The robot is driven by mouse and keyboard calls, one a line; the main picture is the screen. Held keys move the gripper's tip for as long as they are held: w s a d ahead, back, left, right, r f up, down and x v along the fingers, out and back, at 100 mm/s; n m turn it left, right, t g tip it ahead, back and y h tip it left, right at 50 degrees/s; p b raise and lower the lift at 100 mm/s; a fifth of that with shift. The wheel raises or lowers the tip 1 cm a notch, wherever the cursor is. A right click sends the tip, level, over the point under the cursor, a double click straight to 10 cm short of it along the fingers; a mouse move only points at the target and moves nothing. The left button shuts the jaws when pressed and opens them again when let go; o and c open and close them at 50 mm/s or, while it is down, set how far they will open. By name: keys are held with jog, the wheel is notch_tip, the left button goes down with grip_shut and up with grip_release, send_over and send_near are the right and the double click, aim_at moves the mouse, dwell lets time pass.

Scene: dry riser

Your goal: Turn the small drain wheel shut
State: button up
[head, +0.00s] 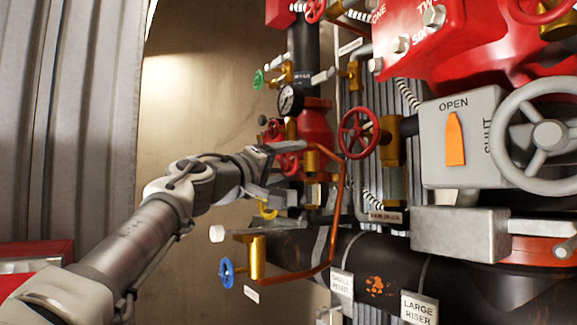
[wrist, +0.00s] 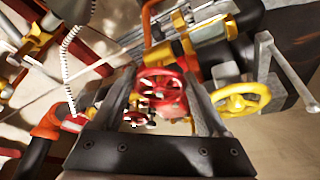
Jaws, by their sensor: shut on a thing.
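A small red handwheel (head: 288,164) sits on the pipework left of the red riser column in the head view. It shows between my fingers in the wrist view (wrist: 163,92). My gripper (head: 291,172) reaches it from the left, one finger above and one below. In the wrist view my gripper (wrist: 160,85) has its two dark fingers on either side of the red wheel, shut on it. A smaller dark red wheel (wrist: 139,112) shows beside it. I cannot read a label naming the drain wheel here.
A yellow wheel (wrist: 240,101) stands right of my fingers in the wrist view. A blue wheel (head: 227,271), a pressure gauge (head: 289,100), a larger red wheel (head: 359,132) and a copper pipe (head: 335,215) crowd the area. Free room lies left, before the tan wall (head: 190,100).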

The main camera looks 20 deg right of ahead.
aim_at(287, 163)
jog(key=o, duration=1.1)
jog(key=v, duration=0.6)
jog(key=shift+a, duration=0.2)
jog(key=shift+s+a+f, duration=0.1)
jog(key=shift+s+a, duration=0.3)
jog(key=shift+a, duration=0.1)
